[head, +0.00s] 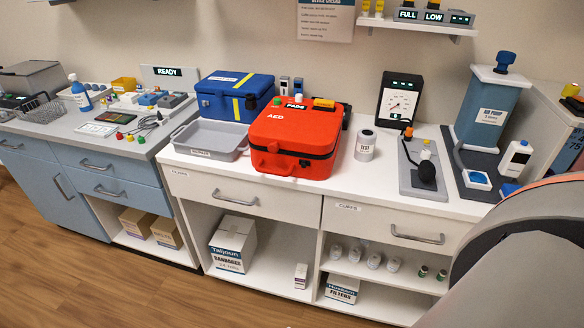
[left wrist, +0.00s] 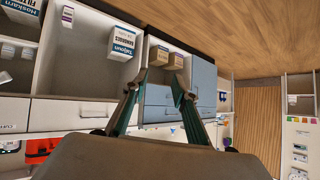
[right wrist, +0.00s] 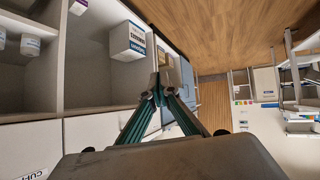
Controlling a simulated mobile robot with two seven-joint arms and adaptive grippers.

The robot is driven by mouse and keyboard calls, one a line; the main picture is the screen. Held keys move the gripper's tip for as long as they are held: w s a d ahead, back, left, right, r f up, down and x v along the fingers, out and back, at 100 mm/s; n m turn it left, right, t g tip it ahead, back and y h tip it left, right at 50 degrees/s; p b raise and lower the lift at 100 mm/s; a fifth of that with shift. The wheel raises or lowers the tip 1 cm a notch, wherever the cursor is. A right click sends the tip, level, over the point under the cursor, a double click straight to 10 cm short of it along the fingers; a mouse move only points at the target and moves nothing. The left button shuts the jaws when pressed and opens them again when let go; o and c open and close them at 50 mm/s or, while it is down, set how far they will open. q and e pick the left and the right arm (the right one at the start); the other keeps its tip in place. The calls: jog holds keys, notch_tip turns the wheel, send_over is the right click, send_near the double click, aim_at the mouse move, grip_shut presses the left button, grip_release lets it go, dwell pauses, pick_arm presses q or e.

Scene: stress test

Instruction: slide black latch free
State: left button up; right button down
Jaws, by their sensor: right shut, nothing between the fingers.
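A red AED case (head: 292,137) stands closed on the white counter, with a dark seam around it and a handle on its front. A small dark piece (head: 305,162) shows on its front, but I cannot tell whether it is the black latch. In the left wrist view, my left gripper (left wrist: 160,84) is open and empty. In the right wrist view, my right gripper (right wrist: 159,88) is shut and empty. Neither gripper shows in the head view, and both are away from the case. Part of the case (left wrist: 42,148) shows at the left wrist view's lower left.
A grey tray (head: 209,148) and a blue case (head: 225,105) stand left of the AED case. A white roll (head: 365,145), a gauge (head: 400,99) and a grey plate with a black device (head: 427,172) stand right. My arm covers the lower right. Drawers and open shelves lie below.

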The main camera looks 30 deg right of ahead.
pick_arm(q)
jog(key=o, duration=0.4)
jog(key=shift+f, duration=0.1)
jog(key=shift+c, duration=0.2)
jog(key=r+p, duration=0.1)
jog(key=w+r+p, duration=0.1)
jog(key=r, duration=0.1)
jog(key=shift+w+r, duration=0.1)
jog(key=shift+r, duration=0.15)
pick_arm(e)
jog(key=n+t+h, duration=0.5)
jog(key=n+h, duration=0.3)
jog(key=h, duration=0.4)
send_near(304, 164)
jog(key=shift+s+a+f, duration=0.1)
jog(key=shift+a+f, duration=0.05)
jog(key=shift+a, duration=0.45)
jog(key=shift+s+a+f, duration=0.1)
jog(key=shift+a+f, duration=0.1)
jog(key=shift+a, duration=0.45)
pick_arm(q)
jog(key=shift+f, duration=0.1)
pick_arm(e)
jog(key=shift+w, duration=0.1)
